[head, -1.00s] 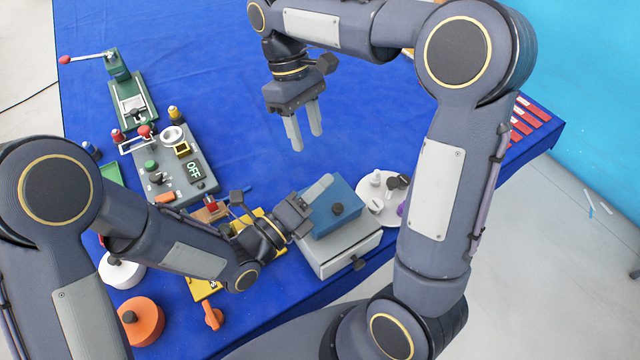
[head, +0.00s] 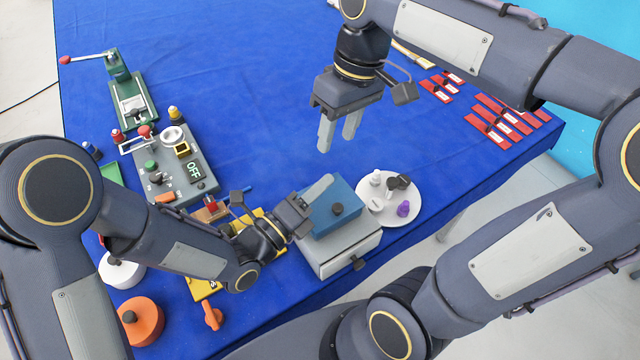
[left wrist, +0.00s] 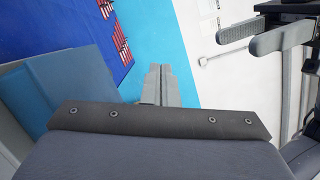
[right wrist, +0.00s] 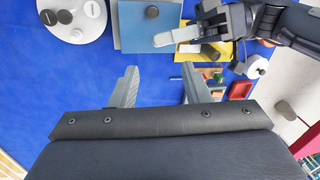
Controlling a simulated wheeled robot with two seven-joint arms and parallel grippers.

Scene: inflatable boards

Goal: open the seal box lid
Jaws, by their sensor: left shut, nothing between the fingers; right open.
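The seal box (head: 345,254) is a grey box at the table's front edge with a drawer-like front and a dark knob. Its blue lid (head: 325,215) lies on top, with a black knob (head: 337,209) in its middle. The lid also shows in the right wrist view (right wrist: 135,35) and at the left in the left wrist view (left wrist: 75,85). My left gripper (head: 325,183) is shut and empty at the lid's far left edge; I cannot tell whether it touches. My right gripper (head: 338,140) is open and empty, beyond the box, fingers pointing down.
A white round plate (head: 372,215) with small stamps stands right of the box. A grey control panel (head: 190,180) reading OFF, a green press (head: 135,100), and white and orange round containers (head: 141,320) are at left. Red strips (head: 505,120) lie at far right. The blue table's middle is clear.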

